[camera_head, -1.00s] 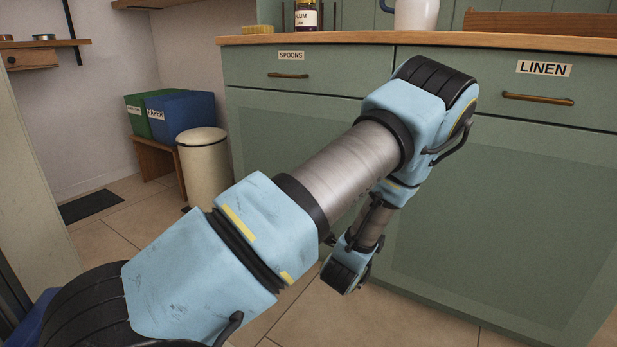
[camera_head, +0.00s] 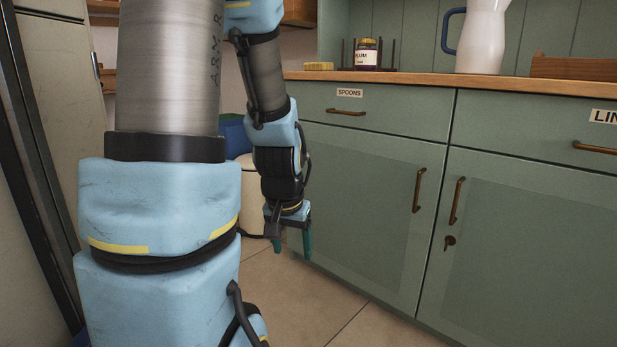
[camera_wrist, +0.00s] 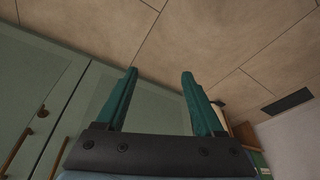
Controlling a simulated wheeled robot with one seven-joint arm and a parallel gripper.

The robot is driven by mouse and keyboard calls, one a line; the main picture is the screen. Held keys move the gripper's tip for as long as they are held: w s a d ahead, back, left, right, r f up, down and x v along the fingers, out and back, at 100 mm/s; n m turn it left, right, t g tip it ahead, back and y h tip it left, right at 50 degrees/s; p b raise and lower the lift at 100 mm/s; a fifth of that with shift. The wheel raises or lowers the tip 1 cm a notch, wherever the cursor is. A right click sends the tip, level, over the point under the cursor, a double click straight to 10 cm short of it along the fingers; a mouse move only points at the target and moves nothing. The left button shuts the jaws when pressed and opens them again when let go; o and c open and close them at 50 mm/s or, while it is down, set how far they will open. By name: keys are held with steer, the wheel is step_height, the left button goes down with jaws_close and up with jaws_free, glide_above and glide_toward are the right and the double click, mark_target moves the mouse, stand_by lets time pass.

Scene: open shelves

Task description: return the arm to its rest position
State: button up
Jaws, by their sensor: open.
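My arm is raised, with its thick grey link upright at the left of the head view and its forearm hanging down beyond it. My gripper (camera_head: 293,247) points down in front of the green cabinet, near its left edge and above the tiled floor.
The green cabinet (camera_head: 350,205) fills the right side, with drawers, brass handles and a wooden counter (camera_head: 420,80). A jam jar (camera_head: 367,55) and a white jug (camera_head: 482,38) stand on top. A cream bin (camera_head: 250,190) is partly hidden behind my arm. Floor lies open below.

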steer(key=s+a+r+n+g, duration=0.2)
steer(key=s+a, duration=0.1)
steer(key=s, duration=0.2)
step_height(320, 180, up, 38)
steer(key=p, duration=3.8)
steer(key=shift+r, duration=0.15)
steer(key=shift+s+a, duration=0.1)
